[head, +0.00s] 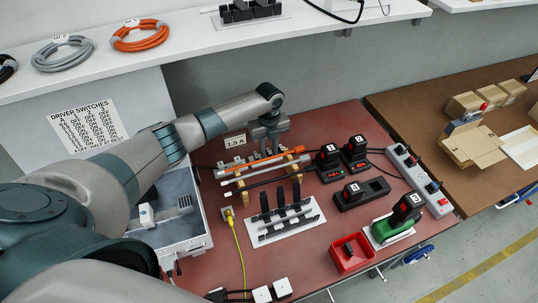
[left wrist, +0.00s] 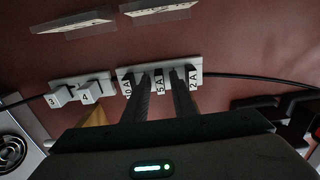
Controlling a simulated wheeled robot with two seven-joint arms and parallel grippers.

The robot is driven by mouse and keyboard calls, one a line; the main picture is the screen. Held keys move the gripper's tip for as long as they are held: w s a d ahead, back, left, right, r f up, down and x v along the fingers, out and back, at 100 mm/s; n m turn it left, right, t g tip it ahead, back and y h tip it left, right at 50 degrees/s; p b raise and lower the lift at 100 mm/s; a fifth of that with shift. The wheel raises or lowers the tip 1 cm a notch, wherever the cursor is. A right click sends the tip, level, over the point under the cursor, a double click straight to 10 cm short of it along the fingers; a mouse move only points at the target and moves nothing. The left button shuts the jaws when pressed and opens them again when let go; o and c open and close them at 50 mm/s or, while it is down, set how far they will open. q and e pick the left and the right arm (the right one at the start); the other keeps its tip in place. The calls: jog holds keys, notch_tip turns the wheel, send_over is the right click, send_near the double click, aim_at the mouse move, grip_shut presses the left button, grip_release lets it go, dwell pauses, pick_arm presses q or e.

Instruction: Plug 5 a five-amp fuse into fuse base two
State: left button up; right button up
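My left gripper (head: 269,148) points down at the back of the red bench, behind the screwdriver rack. In the left wrist view its two dark fingers (left wrist: 161,80) are apart over a white strip (left wrist: 123,72) with tags reading 10 A, 5 A and 2 A. The 5 A tag (left wrist: 160,84) shows between the fingers; whether they touch a fuse there, I cannot tell. Left of the strip is a white holder with blocks marked 3 (left wrist: 57,98) and 4 (left wrist: 90,92). I cannot make out fuse base two. My right gripper is not in view.
The screwdriver rack (head: 296,165) and a white stand with black pieces (head: 285,223) fill the bench middle. A "1.5 A" card (head: 235,141) stands at the back. Black numbered blocks, a red bin (head: 350,254) and a power strip (head: 419,181) are at right.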

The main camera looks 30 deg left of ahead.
aim_at(269, 151)
pick_arm(q)
grip_shut()
jog(key=shift+r, duration=0.3)
dwell(0.4)
jog(key=shift+r+p, duration=1.7)
jog(key=shift+p, duration=0.05)
